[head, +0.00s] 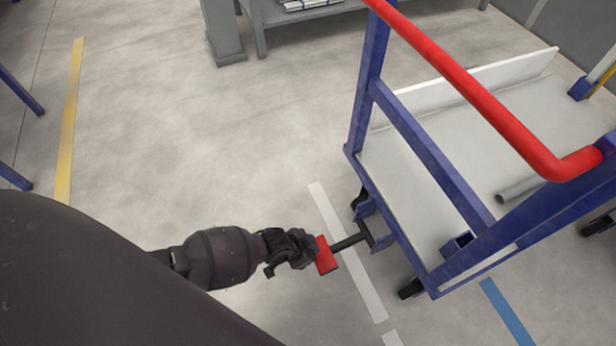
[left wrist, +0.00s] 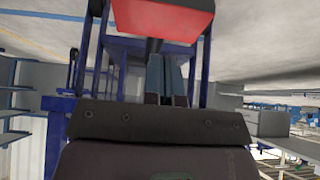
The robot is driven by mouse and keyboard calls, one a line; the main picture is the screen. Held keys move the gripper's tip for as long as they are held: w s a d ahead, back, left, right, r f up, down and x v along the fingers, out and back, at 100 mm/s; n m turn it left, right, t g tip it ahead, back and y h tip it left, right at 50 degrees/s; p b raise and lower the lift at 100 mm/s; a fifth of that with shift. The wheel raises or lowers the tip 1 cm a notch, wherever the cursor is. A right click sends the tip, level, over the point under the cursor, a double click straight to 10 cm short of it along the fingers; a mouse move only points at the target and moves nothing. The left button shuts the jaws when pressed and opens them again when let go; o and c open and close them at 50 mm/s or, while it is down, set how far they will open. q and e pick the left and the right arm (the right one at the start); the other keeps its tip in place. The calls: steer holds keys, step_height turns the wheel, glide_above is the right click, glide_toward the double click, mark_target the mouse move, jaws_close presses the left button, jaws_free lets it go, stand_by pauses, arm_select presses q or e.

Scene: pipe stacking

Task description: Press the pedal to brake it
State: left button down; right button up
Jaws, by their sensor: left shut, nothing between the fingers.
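The red pedal (head: 326,254) sits at the end of a black bar (head: 349,242) that sticks out low from the near end of the blue cart (head: 425,157). My left gripper (head: 313,250) is shut and empty, with its fingertips right at the pedal's left side. In the left wrist view the red pedal (left wrist: 163,17) fills the top middle, just beyond my closed fingers (left wrist: 166,78). I cannot tell whether the fingers touch the pedal. My right gripper is in neither view.
The cart has a red handle (head: 480,88), a grey deck (head: 420,205) and dark wheels (head: 411,289). A grey pipe (head: 520,188) lies on the deck. White floor tape (head: 345,250) runs under the bar. The floor left of the cart is clear up to the yellow line (head: 70,120).

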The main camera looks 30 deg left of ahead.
arm_select(q)
steer(key=s+a+r+p, duration=0.3)
steer(key=s+a+r, duration=0.1)
steer(key=s+r, duration=0.1)
steer(key=shift+s+r, duration=0.3)
steer(key=shift+r, duration=0.15)
steer(key=shift+a, duration=0.2)
